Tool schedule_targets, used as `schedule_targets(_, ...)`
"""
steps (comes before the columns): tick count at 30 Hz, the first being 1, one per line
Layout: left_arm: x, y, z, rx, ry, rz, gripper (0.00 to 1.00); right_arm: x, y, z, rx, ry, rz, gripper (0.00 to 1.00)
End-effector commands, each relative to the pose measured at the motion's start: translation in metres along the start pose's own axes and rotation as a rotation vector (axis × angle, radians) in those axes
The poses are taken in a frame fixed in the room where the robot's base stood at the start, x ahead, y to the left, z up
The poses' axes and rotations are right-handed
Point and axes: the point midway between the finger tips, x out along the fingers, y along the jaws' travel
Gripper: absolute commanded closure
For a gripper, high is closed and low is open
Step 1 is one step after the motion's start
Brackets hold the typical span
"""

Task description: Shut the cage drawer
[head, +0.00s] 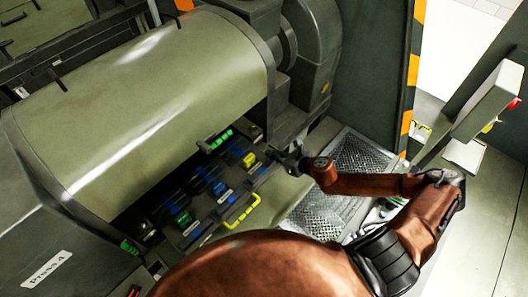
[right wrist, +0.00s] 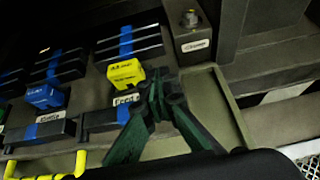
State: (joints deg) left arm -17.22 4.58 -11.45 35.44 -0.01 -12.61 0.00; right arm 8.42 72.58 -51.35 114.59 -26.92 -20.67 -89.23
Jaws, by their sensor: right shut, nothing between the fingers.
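The cage drawer (head: 207,231) lies under the curved green press cover, with its front part showing beyond the cover's lower edge. It carries rows of dark bars with blue stripes and coloured blocks, and a yellow handle (head: 242,212) is on its front edge. The handle also shows at the lower left of the right wrist view (right wrist: 46,170). My right gripper (head: 274,154) is shut and empty at the drawer's right end. In the right wrist view its fingertips (right wrist: 160,80) are just right of a yellow block (right wrist: 125,73), apart from the handle; contact cannot be told. My left gripper is not in view.
The green cover (head: 140,100) hides the drawer's back. A blue block (right wrist: 45,97) sits left of the yellow one. A mesh grating (head: 360,155) lies right of the drawer. A striped post (head: 412,70) and a grey control box (head: 487,100) stand further right.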

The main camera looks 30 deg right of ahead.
Motion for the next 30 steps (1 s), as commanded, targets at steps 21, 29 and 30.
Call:
schedule_targets(21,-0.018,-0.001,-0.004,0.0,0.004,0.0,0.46,0.093,-0.001,-0.001,0.003,0.002,-0.003,1.0)
schedule_targets(29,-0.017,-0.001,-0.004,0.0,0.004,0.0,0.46,0.094,-0.001,-0.001,0.003,0.002,-0.003,1.0)
schedule_targets(30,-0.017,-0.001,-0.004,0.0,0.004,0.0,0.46,0.094,-0.001,-0.001,0.003,0.002,-0.003,1.0)
